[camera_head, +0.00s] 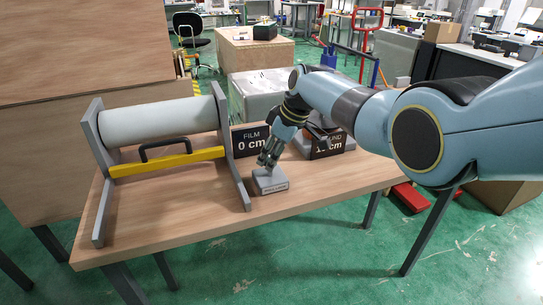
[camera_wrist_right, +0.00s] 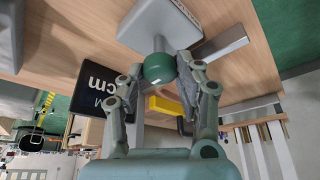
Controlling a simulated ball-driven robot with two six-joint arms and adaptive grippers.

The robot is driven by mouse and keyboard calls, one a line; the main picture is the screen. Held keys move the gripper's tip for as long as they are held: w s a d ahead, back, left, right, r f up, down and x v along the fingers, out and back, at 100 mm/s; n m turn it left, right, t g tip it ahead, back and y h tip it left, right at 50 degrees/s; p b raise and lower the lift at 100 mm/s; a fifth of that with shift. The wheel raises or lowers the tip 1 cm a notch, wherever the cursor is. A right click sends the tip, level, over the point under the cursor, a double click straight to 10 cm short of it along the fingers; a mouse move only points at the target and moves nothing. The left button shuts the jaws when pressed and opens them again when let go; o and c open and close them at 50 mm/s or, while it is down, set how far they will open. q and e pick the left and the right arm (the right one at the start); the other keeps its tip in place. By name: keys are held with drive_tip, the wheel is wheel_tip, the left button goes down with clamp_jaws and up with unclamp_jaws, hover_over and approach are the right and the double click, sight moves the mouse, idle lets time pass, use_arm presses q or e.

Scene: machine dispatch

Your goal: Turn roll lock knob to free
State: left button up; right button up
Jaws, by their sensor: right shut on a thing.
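The roll lock knob is a dark green ball (camera_wrist_right: 159,68) on a grey stem that rises from a grey block base (camera_head: 270,182). The base sits on the wooden table, right of the film roll frame, and shows a small label on its front. My right gripper (camera_head: 266,160) is over the base, and its fingers hide the knob in the head view. In the right wrist view the right gripper (camera_wrist_right: 160,78) is shut on the green knob, one finger on each side. The white roll (camera_head: 158,120) lies across the grey frame (camera_head: 233,170). My left gripper is not in view.
A yellow bar (camera_head: 190,160) with a black handle (camera_head: 164,148) crosses the frame. A black sign (camera_head: 251,141) reads "FILM 0 cm". A second sign (camera_head: 328,147) is partly hidden by my right arm. The table's front edge is near the base.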

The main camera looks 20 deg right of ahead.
drive_tip(key=o, duration=1.1)
drive_tip(key=v, duration=1.2)
drive_tip(key=shift+f, duration=0.1)
